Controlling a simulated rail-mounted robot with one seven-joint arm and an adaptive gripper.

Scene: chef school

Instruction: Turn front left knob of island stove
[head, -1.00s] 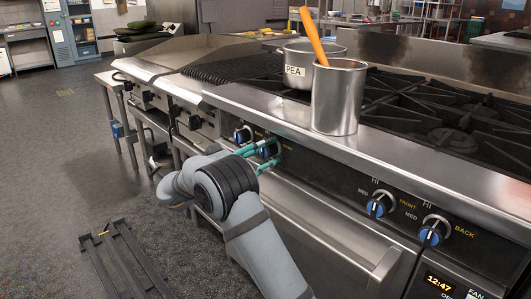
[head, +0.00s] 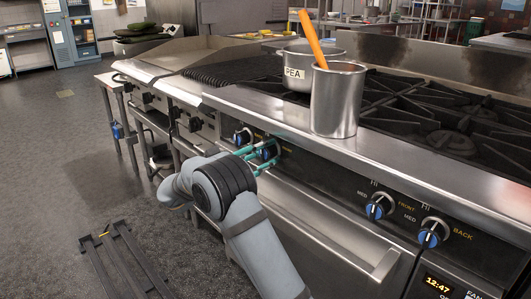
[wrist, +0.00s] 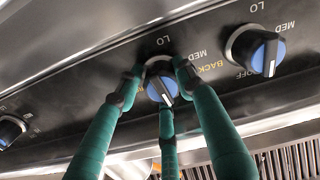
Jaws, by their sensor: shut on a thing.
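The island stove's front panel (head: 330,185) carries several black knobs with blue faces. My gripper (head: 262,156) is at the right knob (head: 268,151) of the left pair. In the wrist view, its teal fingers (wrist: 160,88) close around this knob (wrist: 161,88), with its blue face and white pointer line showing between them. An orange BACK label shows just right of it. The left knob of the pair (head: 243,136) is free. The wrist view also shows a free knob at the right (wrist: 258,50) and another at the left edge (wrist: 10,130). The fingertips partly hide the gripped knob's sides.
A steel pot marked PEA (head: 298,72) and a tall steel pot (head: 337,100) with an orange utensil (head: 313,40) stand on the stove above the panel. The oven handle (head: 330,235) runs below the knobs. Two more knobs (head: 377,206) sit farther right. Open floor lies left.

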